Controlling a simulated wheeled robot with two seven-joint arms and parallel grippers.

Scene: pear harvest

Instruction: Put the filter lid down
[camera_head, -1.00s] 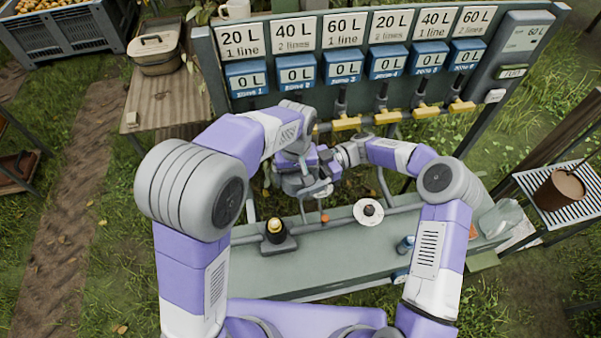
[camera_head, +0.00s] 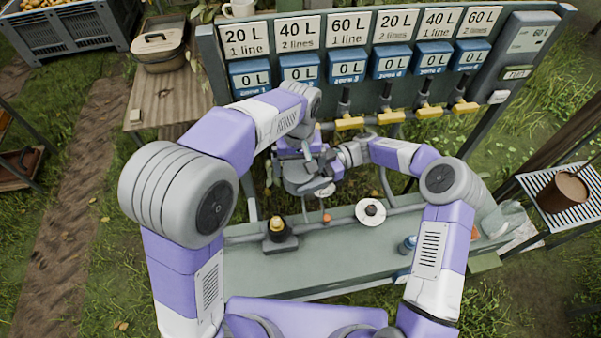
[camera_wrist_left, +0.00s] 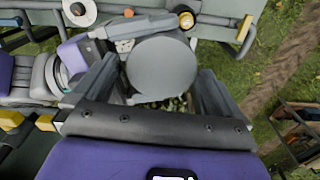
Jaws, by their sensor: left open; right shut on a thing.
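A round, flat grey disc (camera_wrist_left: 162,66), which looks like the filter lid, shows face-on in the left wrist view. My left gripper (camera_wrist_left: 157,70) is open, with one finger on each side of the disc; gaps show beside it. My right gripper (camera_wrist_left: 150,24) comes in from the left of that view and is shut at the disc's edge; its exact contact is hard to see. In the head view my left wrist (camera_head: 303,165) and right wrist (camera_head: 350,154) meet above the bench's far edge, and largely hide the disc.
The grey-green bench (camera_head: 325,265) has a black-and-yellow item on a stand (camera_head: 278,232), a white plate (camera_head: 371,211) and a blue item (camera_head: 408,244). Behind stands the zone panel with yellow valves (camera_head: 350,123). The bench's front middle is clear.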

